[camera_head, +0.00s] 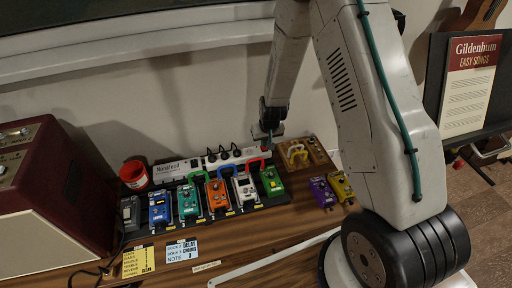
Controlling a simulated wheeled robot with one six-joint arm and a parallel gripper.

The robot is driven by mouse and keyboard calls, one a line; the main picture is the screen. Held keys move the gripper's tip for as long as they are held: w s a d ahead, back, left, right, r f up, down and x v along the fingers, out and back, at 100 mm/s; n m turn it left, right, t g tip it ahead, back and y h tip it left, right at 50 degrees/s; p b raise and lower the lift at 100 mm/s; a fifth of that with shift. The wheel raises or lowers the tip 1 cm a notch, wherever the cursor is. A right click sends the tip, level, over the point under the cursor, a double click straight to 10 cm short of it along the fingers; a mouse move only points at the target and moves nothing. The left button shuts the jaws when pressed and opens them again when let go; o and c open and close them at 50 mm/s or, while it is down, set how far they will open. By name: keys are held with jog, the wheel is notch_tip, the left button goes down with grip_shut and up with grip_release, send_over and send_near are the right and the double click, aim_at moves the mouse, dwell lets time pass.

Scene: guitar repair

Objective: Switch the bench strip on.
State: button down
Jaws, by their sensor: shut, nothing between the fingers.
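The white bench strip (202,164) lies along the back of the wooden bench, against the wall, with dark plugs in its sockets. My gripper (268,142) points down just above and right of that red part. It is shut and empty. Whether its tip touches the strip is too small to tell.
A row of colourful pedals with patch cables, including a green pedal (272,181), stands in front of the strip. A wooden block (318,152) and purple pedal (321,191) lie to the right.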

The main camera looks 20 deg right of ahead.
jog(key=v, duration=1)
jog(key=shift+s+r, duration=0.25)
jog(key=shift+s, duration=0.2)
